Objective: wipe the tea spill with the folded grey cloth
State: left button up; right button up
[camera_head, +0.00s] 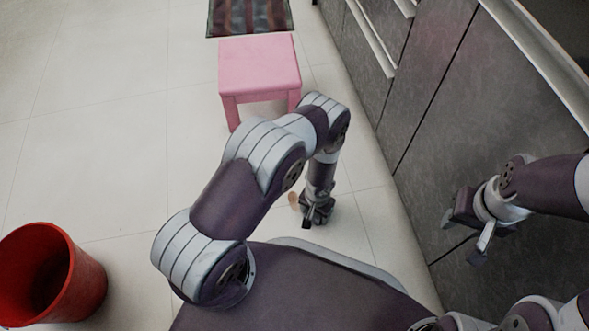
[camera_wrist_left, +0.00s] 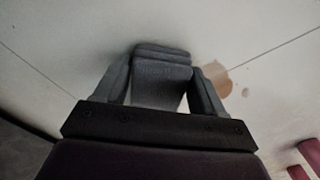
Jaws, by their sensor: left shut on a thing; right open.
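My left gripper (camera_head: 316,222) reaches down to the pale tiled floor. In the left wrist view, the left gripper (camera_wrist_left: 160,88) is shut on the folded grey cloth (camera_wrist_left: 160,66). The brown tea spill (camera_wrist_left: 217,80) lies on the floor just right of the cloth and is partly hidden by a finger. A small brown drop (camera_wrist_left: 245,92) lies beside it. In the head view, part of the spill (camera_head: 294,200) shows left of the gripper. Whether the cloth touches the floor is hard to tell. My right gripper (camera_head: 462,240) is open and empty in front of the grey cabinets.
A pink stool (camera_head: 260,62) stands beyond the left arm, with a striped mat (camera_head: 250,14) behind it. A red bin (camera_head: 85,280) stands at the lower left. Grey cabinets (camera_head: 440,90) with bar handles line the right side.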

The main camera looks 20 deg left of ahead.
pick_arm(q)
notch_tip(320, 180, up, 2)
jog(key=shift+r+p, duration=0.2)
jog(key=shift+p, duration=0.1)
notch_tip(320, 180, up, 5)
jog(key=p, duration=0.4)
jog(key=shift+w+r+p, duration=0.1)
jog(key=shift+r+p, duration=0.05)
jog(key=shift+p, duration=0.25)
pick_arm(e)
notch_tip(320, 180, up, 6)
jog(key=shift+d, duration=0.2)
pick_arm(q)
jog(key=shift+a, duration=0.1)
pick_arm(e)
jog(key=shift+r, duration=0.1)
